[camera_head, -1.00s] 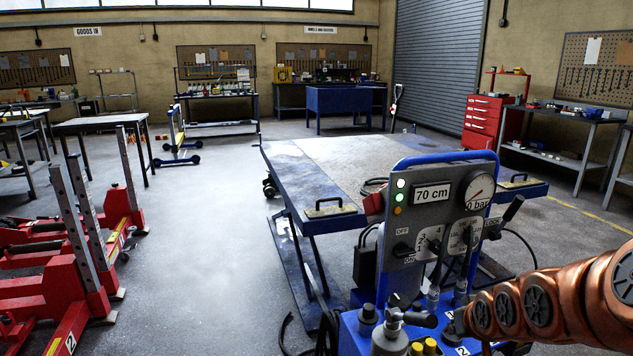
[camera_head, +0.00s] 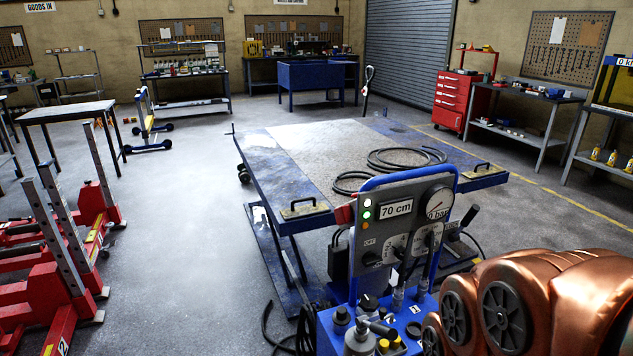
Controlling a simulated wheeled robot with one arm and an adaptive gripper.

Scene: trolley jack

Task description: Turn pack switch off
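The grey control panel (camera_head: 398,222) of the blue power pack (camera_head: 330,330) stands at lower centre right. Its black rotary switch (camera_head: 373,258) sits at the panel's lower left, with an OFF label (camera_head: 370,242) above it. I cannot tell clearly which way the knob points. Indicator lights (camera_head: 367,214) in a column above it look lit, and the display (camera_head: 397,208) reads 70 cm. My copper-coloured arm fills the lower right corner, right of the pack. My gripper's fingers do not show.
A blue lift table (camera_head: 300,150) with black hoses (camera_head: 400,160) on it stands behind the pack. Red jacks (camera_head: 50,280) stand at left. The floor between jacks and table is clear.

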